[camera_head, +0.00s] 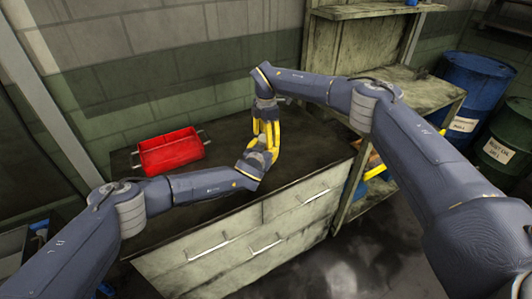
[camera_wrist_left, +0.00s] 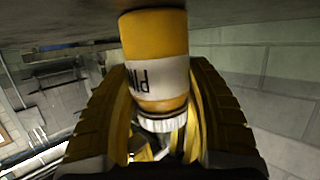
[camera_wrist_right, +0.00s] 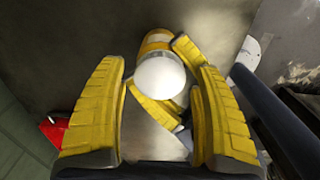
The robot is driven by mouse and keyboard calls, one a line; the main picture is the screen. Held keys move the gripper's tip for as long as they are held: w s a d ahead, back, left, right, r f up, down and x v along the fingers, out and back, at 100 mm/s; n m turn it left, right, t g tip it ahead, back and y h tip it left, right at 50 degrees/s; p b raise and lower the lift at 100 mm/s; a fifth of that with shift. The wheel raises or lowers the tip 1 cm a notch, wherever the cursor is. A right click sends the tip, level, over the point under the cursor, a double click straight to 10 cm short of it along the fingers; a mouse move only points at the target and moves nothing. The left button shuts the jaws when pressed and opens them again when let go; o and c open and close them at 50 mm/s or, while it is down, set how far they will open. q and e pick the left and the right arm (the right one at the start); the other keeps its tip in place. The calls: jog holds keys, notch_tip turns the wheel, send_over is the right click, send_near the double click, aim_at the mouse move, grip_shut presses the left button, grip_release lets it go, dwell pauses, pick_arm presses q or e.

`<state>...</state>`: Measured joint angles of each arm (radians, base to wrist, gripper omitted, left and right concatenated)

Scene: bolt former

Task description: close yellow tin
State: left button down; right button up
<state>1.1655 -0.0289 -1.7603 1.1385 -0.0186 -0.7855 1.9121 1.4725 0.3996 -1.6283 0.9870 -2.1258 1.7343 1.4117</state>
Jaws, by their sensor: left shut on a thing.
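The yellow tin (camera_wrist_left: 155,40) has a white label band with black lettering. It stands on the table, upside down in the left wrist view. My left gripper (camera_wrist_left: 160,105) is shut on it, with one finger on each side. A white cap (camera_wrist_right: 160,77) sits at the tin's top and also shows in the left wrist view (camera_wrist_left: 160,122); I cannot tell how tightly it sits. My right gripper (camera_head: 266,130) points down above the tin. In the right wrist view its fingers are apart, with the cap between and beyond them and a gap on the left. The grippers mostly hide the tin in the head view.
A red tray (camera_head: 170,151) with handles lies on the dark tabletop (camera_head: 215,195), left of the grippers. A wooden shelf bench (camera_head: 400,92) stands at the right. Blue (camera_head: 470,85) and green (camera_head: 508,135) drums stand beyond it. The tabletop between tray and grippers is clear.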

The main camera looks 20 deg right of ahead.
notch_tip(320, 180, up, 12)
dwell(0.8)
pick_arm(q)
jog(key=shift+c, duration=2.3)
grip_release()
jog(key=shift+s, duration=0.1)
jog(key=shift+s+a+r, duration=0.1)
jog(key=shift+s+a, duration=0.25)
jog(key=shift+s, duration=0.1)
jog(key=v, duration=1)
jog(key=shift+s+a+r, duration=0.2)
jog(key=shift+s+r, duration=0.05)
jog(key=shift+r, duration=0.05)
